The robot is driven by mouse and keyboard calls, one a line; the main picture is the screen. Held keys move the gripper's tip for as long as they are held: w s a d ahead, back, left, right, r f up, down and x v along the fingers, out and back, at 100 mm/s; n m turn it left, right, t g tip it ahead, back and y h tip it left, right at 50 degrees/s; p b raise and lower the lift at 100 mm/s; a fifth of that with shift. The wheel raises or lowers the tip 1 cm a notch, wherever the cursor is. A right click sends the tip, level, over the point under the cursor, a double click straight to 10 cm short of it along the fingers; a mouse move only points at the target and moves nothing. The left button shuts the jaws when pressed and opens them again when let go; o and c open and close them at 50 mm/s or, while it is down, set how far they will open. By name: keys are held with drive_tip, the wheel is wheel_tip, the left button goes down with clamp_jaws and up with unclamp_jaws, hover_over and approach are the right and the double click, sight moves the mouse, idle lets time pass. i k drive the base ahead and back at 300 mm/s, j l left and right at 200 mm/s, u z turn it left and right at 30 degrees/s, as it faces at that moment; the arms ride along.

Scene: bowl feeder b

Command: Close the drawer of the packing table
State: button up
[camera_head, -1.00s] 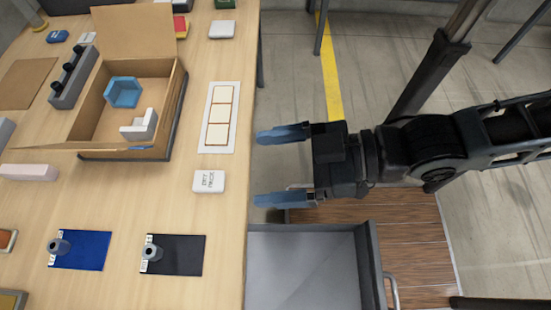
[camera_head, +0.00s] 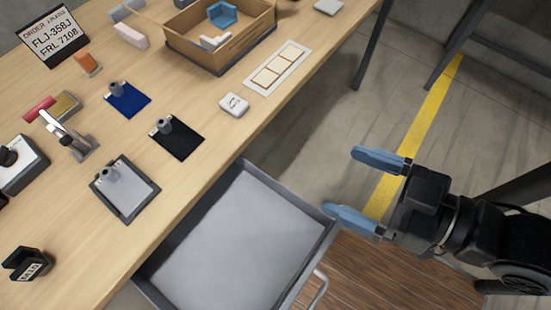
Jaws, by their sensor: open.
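The drawer (camera_head: 236,236) of the packing table (camera_head: 196,72) is pulled out from the table's near right edge. It is a grey tray, and its inside looks empty. Its bar handle (camera_head: 316,291) shows at the outer side, toward the bottom of the picture. My gripper (camera_head: 352,182) has two blue fingers and is open and empty. It is above and to the right of the drawer, its fingers pointing left. The lower finger is close to the drawer's far outer corner in the picture; I cannot tell whether they touch.
On the table are an open carton (camera_head: 222,45), a blue card (camera_head: 127,100), a black card (camera_head: 177,138), a grey plate (camera_head: 125,188) and an order sign (camera_head: 55,36). A table leg (camera_head: 373,45) stands at the upper right. Floor beyond the drawer is clear.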

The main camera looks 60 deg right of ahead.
sight(250, 242)
drive_tip(key=k+j+u, duration=0.1)
drive_tip(key=k, duration=0.3)
drive_tip(key=k+j+u, duration=0.1)
drive_tip(key=k, duration=0.3)
drive_tip(key=k+j+u, duration=0.15)
drive_tip(key=k, duration=0.25)
